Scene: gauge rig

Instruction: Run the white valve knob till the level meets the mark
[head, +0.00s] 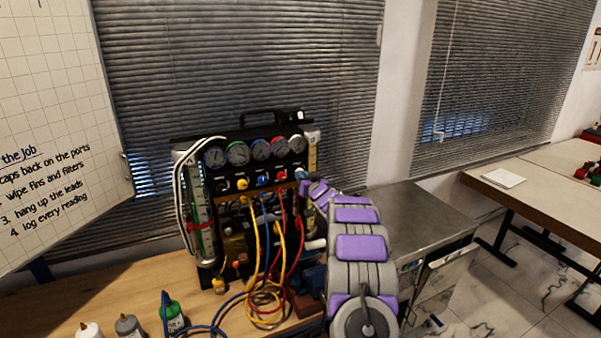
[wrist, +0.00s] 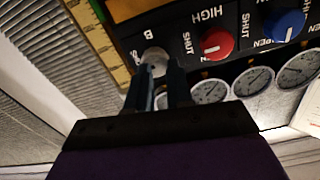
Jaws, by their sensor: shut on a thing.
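In the wrist view a pale white-grey knob (wrist: 155,56) marked B sits between the fingertips of my gripper (wrist: 160,72), which is shut on it. In the head view my gripper (head: 303,176) is at the right end of the gauge rig panel (head: 262,158) and hides that knob. A clear upright cylinder (head: 199,205) with green in it stands at the rig's left side, with a red band (head: 200,227) around it. I cannot tell exactly where the liquid surface is against the band. A yellow scale (head: 312,150) stands at the rig's right side.
Close beside the held knob are a red knob (wrist: 217,43) and a blue knob (wrist: 284,25). Several round gauges line the panel. Yellow, blue and red hoses (head: 262,300) hang onto the wooden bench (head: 130,290). Several bottles, one green (head: 172,316), stand at front left.

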